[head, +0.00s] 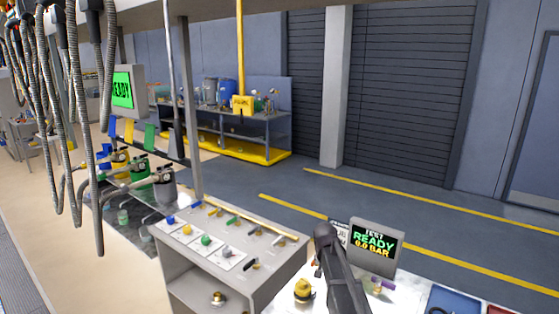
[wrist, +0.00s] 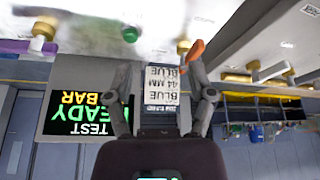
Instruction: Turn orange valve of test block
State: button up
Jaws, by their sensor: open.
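The orange valve lever (wrist: 195,50) shows in the wrist view, which is upside down, beside a brass fitting (wrist: 183,44). It lies just beyond the tip of my gripper's right-hand finger; I cannot tell whether they touch. My gripper (wrist: 160,78) is open, its fingers spread on either side of a white label reading BLUE 44 MM (wrist: 162,85). Nothing is visibly held. The test display (head: 374,243) reads TEST READY 0.0 BAR in the head view and also shows in the wrist view (wrist: 85,115). In the head view my dark arm hides much of the test block and my fingertips.
A grey cabinet (head: 170,262) with coloured fittings on top stands left of my arm. A yellow-topped fitting (head: 303,289) sits on the bench beside my arm. A purple-handled brass fitting (head: 382,284) is to its right. Hoses (head: 60,120) hang at far left.

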jog(key=s+f+n+g+y, duration=0.15)
jog(key=s+n+g, duration=0.25)
jog(key=s, duration=2.7)
notch_tip(320, 180, down, 10)
jog(key=b, duration=1)
jog(key=shift+w, duration=0.35)
jog(key=shift+d, duration=0.1)
